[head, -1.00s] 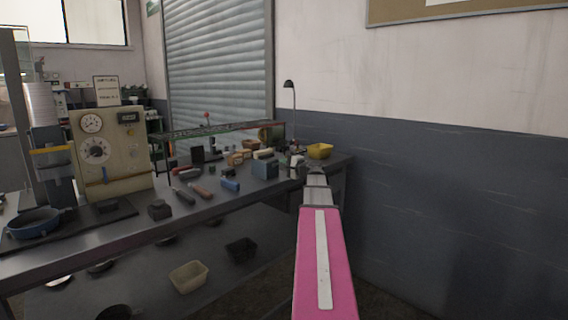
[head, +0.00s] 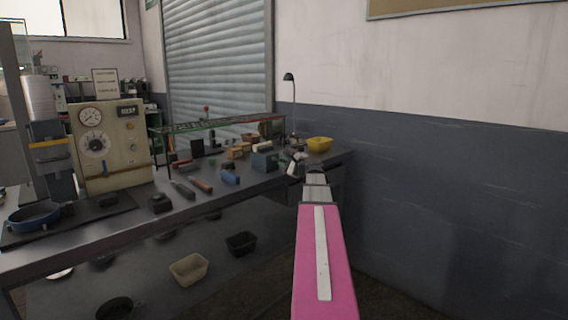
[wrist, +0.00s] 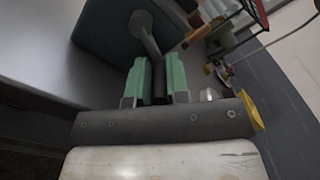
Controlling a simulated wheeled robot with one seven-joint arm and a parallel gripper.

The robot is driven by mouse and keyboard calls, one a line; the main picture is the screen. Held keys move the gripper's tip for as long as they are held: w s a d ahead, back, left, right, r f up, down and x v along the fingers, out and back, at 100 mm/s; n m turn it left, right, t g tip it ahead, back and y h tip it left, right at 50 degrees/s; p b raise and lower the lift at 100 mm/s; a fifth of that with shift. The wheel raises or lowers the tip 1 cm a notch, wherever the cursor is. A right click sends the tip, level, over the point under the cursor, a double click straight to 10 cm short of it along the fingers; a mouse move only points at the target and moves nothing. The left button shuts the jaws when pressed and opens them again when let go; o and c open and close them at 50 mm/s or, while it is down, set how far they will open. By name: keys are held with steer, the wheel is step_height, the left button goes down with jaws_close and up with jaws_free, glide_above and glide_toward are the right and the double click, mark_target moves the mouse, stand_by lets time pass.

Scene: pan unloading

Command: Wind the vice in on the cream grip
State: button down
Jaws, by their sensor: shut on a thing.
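The vice (head: 264,163) is a blue-grey block near the right end of the bench. A cream cylinder, likely the cream grip (head: 262,147), shows at its top; I cannot tell how tightly it sits. In the wrist view the vice (wrist: 100,38) is a dark blue body at upper left. A grey crank arm (wrist: 148,36) with a round hub stands out from it. My gripper (wrist: 158,74), with green finger pads, is shut on the dark crank handle (wrist: 158,82). In the head view my gripper (head: 296,163) is right beside the vice, partly hidden by my arm.
A gauge machine (head: 111,147) is at the left. Bins (head: 188,269) sit below the bench.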

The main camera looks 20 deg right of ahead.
steer(key=shift+r, duration=0.1)
steer(key=c, duration=1.1)
jaws_free()
steer(key=shift+s, duration=0.1)
steer(key=v, duration=1)
steer(key=shift+s, duration=0.3)
steer(key=shift+d, duration=0.2)
